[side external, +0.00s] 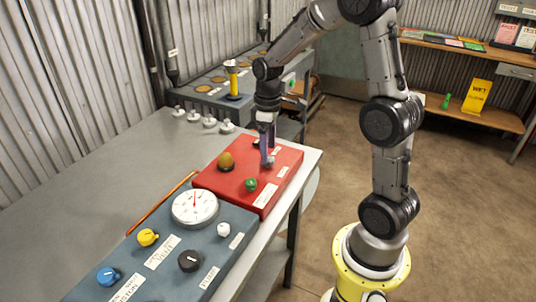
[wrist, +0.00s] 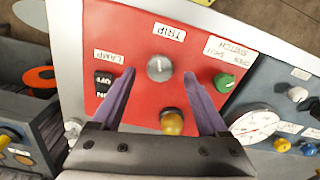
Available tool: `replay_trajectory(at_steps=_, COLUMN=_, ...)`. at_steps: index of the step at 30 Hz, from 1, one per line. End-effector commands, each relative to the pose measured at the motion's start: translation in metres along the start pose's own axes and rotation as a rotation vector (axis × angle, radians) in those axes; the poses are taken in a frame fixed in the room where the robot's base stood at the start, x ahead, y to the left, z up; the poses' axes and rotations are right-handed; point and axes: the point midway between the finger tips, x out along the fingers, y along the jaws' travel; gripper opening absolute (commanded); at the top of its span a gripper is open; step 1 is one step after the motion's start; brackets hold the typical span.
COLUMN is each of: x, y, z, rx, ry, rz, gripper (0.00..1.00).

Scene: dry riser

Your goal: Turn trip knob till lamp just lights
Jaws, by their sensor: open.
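The trip knob (wrist: 160,68) is a round grey knob on the red panel (wrist: 210,50), beside a label reading TRIP. In the wrist view my open gripper (wrist: 159,76) has one purple finger on each side of the knob, with gaps showing. In the side view my gripper (side external: 267,157) points down over the right part of the red panel (side external: 230,185) and mostly hides the knob. An amber dome lamp (wrist: 172,121) sits on the same panel and also shows in the side view (side external: 226,161). It looks dull, with no clear glow.
A green knob (side external: 251,184) and a black ON/OFF switch (wrist: 103,82) flank the trip knob. A blue-grey panel (side external: 140,262) with a white dial (side external: 195,207) and several knobs adjoins. An orange rod (side external: 160,204) lies behind it. The grey bench is clear at left.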

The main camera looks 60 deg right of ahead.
Motion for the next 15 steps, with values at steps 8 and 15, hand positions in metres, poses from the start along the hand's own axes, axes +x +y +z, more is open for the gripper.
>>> replay_trajectory(at_steps=8, x=0.025, y=0.0, z=0.0, rx=0.0, ry=-0.001, rz=0.0, gripper=0.77)
replay_trajectory(at_steps=15, x=0.027, y=0.0, z=0.0, rx=0.0, ry=0.0, rz=0.0, gripper=0.77)
